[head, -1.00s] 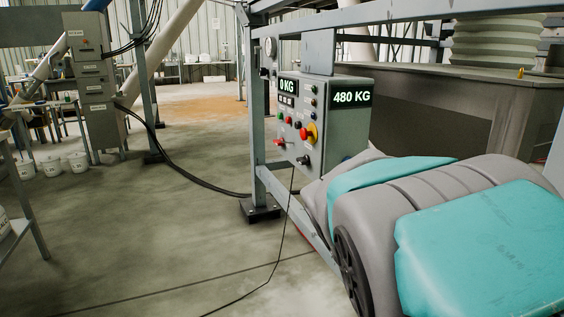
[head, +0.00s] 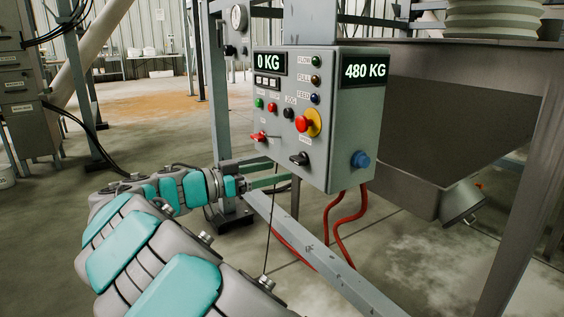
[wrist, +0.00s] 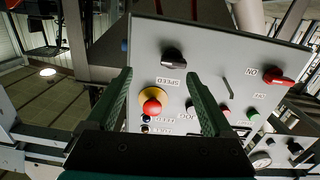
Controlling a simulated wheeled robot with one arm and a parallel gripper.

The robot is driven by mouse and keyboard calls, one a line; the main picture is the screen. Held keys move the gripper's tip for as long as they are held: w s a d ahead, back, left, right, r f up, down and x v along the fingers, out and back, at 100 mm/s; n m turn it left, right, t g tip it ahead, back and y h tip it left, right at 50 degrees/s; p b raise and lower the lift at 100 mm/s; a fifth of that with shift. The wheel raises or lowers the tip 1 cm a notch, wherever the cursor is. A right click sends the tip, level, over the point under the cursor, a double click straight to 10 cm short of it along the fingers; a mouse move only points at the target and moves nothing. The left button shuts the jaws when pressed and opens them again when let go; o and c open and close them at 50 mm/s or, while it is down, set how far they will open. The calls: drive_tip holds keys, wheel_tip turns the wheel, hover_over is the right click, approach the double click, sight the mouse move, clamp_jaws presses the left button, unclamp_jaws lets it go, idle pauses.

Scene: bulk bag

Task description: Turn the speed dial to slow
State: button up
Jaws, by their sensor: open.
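The speed dial (head: 299,158) is a black knob low on the front of a grey control box (head: 344,125). It also shows near the top of the upside-down wrist view (wrist: 173,58), beside a label reading SPEED. Its setting is too small to read. My gripper (head: 268,172) is left of and a little below the dial in the head view. In the wrist view my gripper (wrist: 157,78) has its two green fingers spread wide apart, with nothing between them touching. The dial is beyond the fingertips, apart from them.
A red emergency stop on yellow (head: 308,123), a red switch (head: 257,138) and several small buttons crowd the panel. A blue plug (head: 360,160) is on the box's right side. A slanting metal beam (head: 310,245) and red cables (head: 347,220) are below the box.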

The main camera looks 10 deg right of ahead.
sight(294, 161)
drive_tip(key=w+d, duration=0.4)
drive_tip(key=d, duration=0.1)
drive_tip(key=shift+w+d, duration=0.15)
drive_tip(key=shift+w, duration=0.1)
idle(0.3)
drive_tip(key=c, duration=1.4)
drive_tip(key=shift+o, duration=0.2)
